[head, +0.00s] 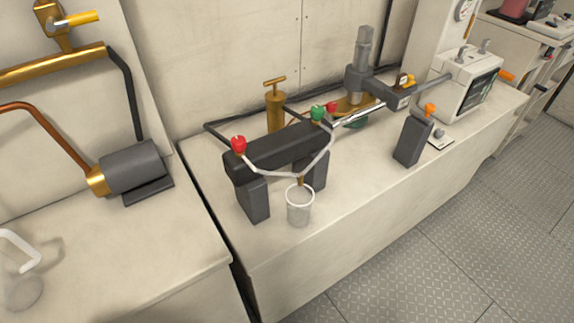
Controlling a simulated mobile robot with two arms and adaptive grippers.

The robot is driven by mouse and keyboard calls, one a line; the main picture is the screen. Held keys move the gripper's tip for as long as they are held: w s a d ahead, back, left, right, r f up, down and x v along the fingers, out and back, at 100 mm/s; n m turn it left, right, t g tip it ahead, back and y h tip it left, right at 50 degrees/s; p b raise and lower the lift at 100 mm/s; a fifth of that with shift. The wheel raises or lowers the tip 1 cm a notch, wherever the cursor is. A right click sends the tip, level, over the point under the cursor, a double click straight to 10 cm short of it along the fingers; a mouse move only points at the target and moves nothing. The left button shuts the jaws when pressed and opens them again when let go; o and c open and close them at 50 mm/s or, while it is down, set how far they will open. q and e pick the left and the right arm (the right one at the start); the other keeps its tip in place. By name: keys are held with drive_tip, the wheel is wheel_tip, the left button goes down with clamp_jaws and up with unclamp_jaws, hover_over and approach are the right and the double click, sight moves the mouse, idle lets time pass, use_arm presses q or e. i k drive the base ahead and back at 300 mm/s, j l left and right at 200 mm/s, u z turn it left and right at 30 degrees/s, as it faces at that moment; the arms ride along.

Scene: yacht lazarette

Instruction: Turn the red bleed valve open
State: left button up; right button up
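A dark block (275,148) on two dark supports stands on the middle bench. A red knob (238,144) sits on top of its left end. A green knob (317,113) and a second, smaller red knob (331,107) are at its right end. Which red knob is the bleed valve, and whether it is open, I cannot tell. A clear tube (262,170) loops from near the left red knob to the right end, above a clear cup (299,207) at the bench front. Neither of my grippers is in view.
A brass pump-like cylinder (276,108) stands behind the block. A dark post with an orange top (413,138) and a white instrument box (467,85) are to the right. A dark cylinder with a brass end (132,166) lies on the left bench. The metal floor (440,225) is clear.

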sight(239, 145)
drive_tip(key=k+j+u, duration=0.1)
drive_tip(key=j+u, duration=0.35)
drive_tip(key=k+j+u, duration=0.1)
drive_tip(key=j+u, duration=0.2)
drive_tip(key=u, duration=0.2)
